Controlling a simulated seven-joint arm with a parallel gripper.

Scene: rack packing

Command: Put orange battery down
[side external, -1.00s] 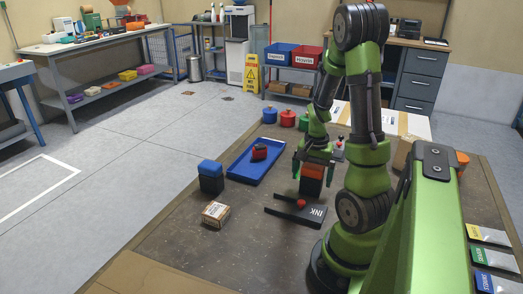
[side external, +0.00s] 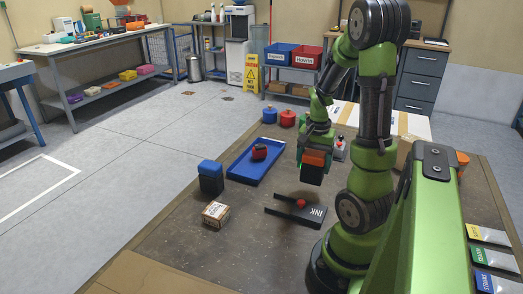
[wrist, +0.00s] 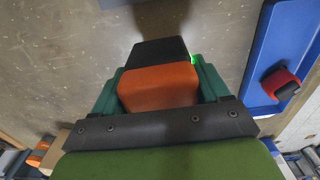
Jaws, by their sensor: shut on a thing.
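The orange battery (side external: 314,158) has an orange top and a black lower body. My gripper (side external: 316,146) is shut on it from above and holds it over the table. In the wrist view the orange battery (wrist: 158,87) sits between the two green fingers of my gripper (wrist: 155,92), its black part pointing away. The table surface below it is bare, and a dark shadow lies there.
A blue tray (side external: 238,171) with a red and black thing (side external: 259,152) lies to the left. A blue-topped black battery (side external: 211,178) and a small box (side external: 216,214) stand nearby. Red and blue canisters (side external: 288,118) stand behind.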

